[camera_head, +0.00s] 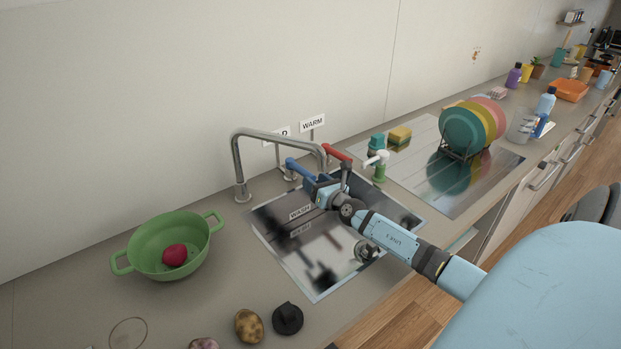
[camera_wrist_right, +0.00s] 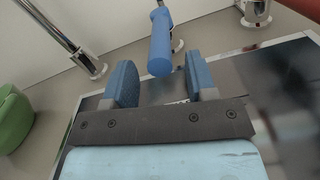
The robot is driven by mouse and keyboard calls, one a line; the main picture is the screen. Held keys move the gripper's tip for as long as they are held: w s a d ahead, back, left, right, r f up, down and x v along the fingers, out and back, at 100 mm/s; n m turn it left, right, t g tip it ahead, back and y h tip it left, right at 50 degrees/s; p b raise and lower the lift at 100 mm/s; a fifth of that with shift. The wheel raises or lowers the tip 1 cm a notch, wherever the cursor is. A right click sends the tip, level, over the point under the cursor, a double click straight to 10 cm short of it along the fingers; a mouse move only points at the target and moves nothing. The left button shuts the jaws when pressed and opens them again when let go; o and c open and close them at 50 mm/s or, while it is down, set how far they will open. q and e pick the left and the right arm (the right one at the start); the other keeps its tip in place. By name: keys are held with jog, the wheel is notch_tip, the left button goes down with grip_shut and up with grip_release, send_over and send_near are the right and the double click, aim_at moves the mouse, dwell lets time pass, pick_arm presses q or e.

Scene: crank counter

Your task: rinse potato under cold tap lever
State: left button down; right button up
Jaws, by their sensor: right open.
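My right gripper (camera_head: 318,184) is open over the sink, close to the blue tap lever (camera_head: 299,169). In the right wrist view its two blue fingers (camera_wrist_right: 163,82) are apart, and the lever's blue handle (camera_wrist_right: 160,45) shows ahead of the gap between them; I cannot tell whether they touch. The lever stands beside the chrome tap (camera_head: 238,165), near a partly hidden sign ending in D (camera_head: 283,133). A brown potato (camera_head: 248,325) lies on the counter in front of the sink. A pinkish potato-like item (camera_head: 203,343) is cut off at the bottom edge. My left gripper is not visible.
A green colander (camera_head: 140,245) holding a red item (camera_head: 174,255) stands left of the sink (camera_head: 270,238). A red lever (camera_head: 336,152) is under the WARM sign (camera_head: 312,124). A dark round object (camera_head: 287,318) sits by the potato. A plate rack (camera_head: 462,155) stands to the right.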

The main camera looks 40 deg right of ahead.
aim_at(301, 171)
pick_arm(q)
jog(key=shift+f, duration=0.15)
pick_arm(e)
jog(key=shift+w+d, duration=0.2)
jog(key=shift+w, duration=1.25)
grip_shut()
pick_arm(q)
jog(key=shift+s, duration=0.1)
pick_arm(e)
jog(key=shift+a, duration=0.1)
